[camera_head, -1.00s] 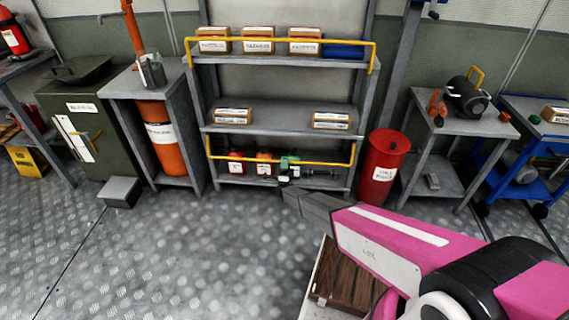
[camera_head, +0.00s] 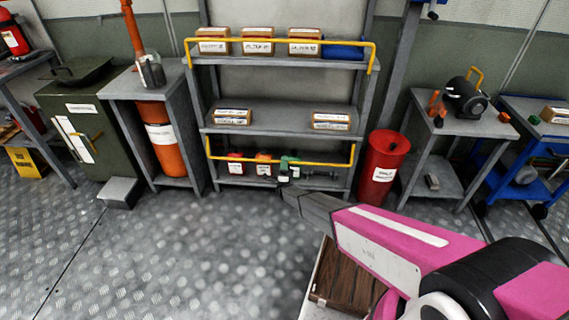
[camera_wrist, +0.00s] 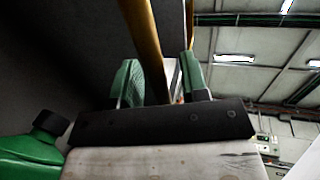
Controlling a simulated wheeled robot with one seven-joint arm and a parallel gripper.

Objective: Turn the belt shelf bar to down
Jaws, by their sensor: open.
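A yellow bar (camera_head: 240,162) runs level across the front of the lowest shelf of the grey rack, bent back at its ends. Another yellow bar (camera_head: 270,41) runs along the top shelf. I cannot tell by a label which is the belt shelf bar. My gripper (camera_head: 288,161) is at the lower bar, right of its middle. In the wrist view, the green fingers of my gripper (camera_wrist: 160,72) stand apart with the yellow bar (camera_wrist: 148,42) passing between them. The gripper is open around the bar; contact cannot be told.
Red and orange containers (camera_head: 264,165) stand behind the lower bar. A green can (camera_wrist: 30,155) is close beside my gripper in the wrist view. A red drum (camera_head: 382,168) stands right of the rack, an orange cylinder (camera_head: 165,145) left.

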